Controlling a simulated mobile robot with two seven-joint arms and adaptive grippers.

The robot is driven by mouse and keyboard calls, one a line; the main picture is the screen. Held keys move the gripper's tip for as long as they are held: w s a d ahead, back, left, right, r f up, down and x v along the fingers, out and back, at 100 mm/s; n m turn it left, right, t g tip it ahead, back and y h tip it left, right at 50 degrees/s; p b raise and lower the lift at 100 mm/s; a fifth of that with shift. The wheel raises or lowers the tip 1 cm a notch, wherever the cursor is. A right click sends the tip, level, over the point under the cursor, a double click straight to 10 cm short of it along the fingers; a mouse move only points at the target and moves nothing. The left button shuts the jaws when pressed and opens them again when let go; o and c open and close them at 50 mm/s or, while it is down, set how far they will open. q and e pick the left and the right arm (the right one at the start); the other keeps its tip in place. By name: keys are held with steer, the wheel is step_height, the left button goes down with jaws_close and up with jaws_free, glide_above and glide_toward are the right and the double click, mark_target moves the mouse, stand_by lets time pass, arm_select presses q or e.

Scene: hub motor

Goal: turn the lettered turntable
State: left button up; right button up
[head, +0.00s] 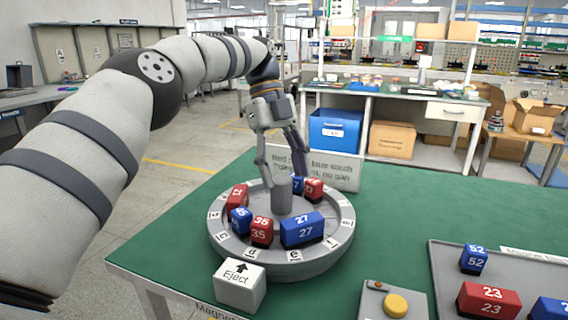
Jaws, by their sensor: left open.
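The lettered turntable (340,235) is a round grey disc with letter tiles around its rim, standing on the green table. A grey post (283,197) rises from its centre. Several red and blue numbered blocks stand on the disc, among them a blue 27 block (302,231), a red 35 block (261,232) and a red block (237,197) at the left. My left gripper (281,177) points down with its open fingers at the top of the post, one on each side in this view. I cannot tell whether they touch it. The right gripper is not in view.
An Eject block (238,287) with an arrow stands in front of the disc. A yellow button box (395,304) is at the front. A grey tray (440,268) at the right holds red and blue blocks. A sign (335,172) stands behind the disc. The table's back right is clear.

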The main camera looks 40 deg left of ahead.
arm_select(q)
steer(key=shift+r, duration=1.7)
